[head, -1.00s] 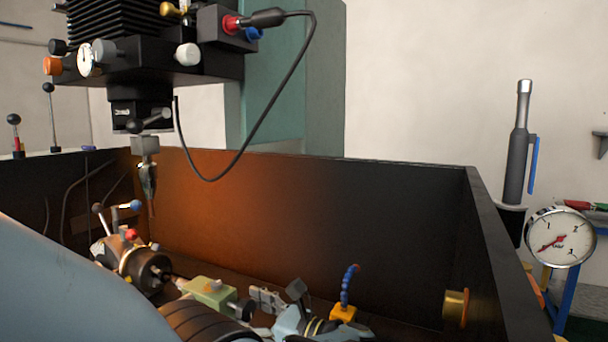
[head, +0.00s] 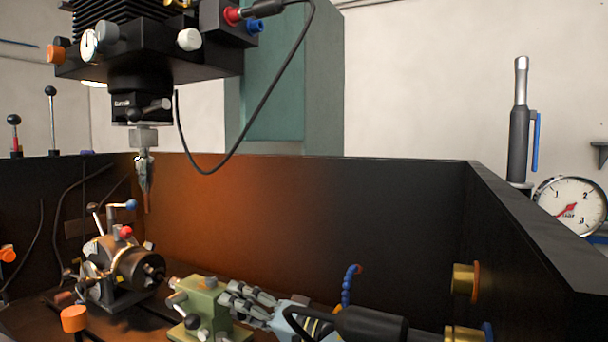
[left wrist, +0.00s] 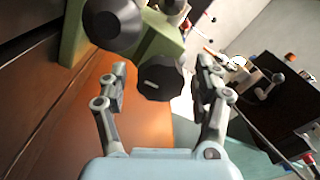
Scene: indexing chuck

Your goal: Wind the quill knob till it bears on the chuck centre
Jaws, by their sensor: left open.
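The indexing chuck (head: 138,266) sits at the left of the dark tray, with its dark face toward the green tailstock (head: 208,298). The quill's tip is too small to tell whether it touches the chuck centre. In the left wrist view, a black faceted knob (left wrist: 160,82) with a pale mark, seemingly the quill knob, shows between my left fingertips, with gaps on both sides. In the head view my fingers hide it. My left gripper (head: 236,299) is open at the tailstock's right end. My right gripper is not in view.
A larger dark round knob (left wrist: 112,22) is close to my left finger in the left wrist view. The machine spindle (head: 143,140) hangs above the chuck. A blue coolant hose (head: 350,284) and brass fittings (head: 465,280) are to the right. The tray's back wall (head: 310,220) rises behind.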

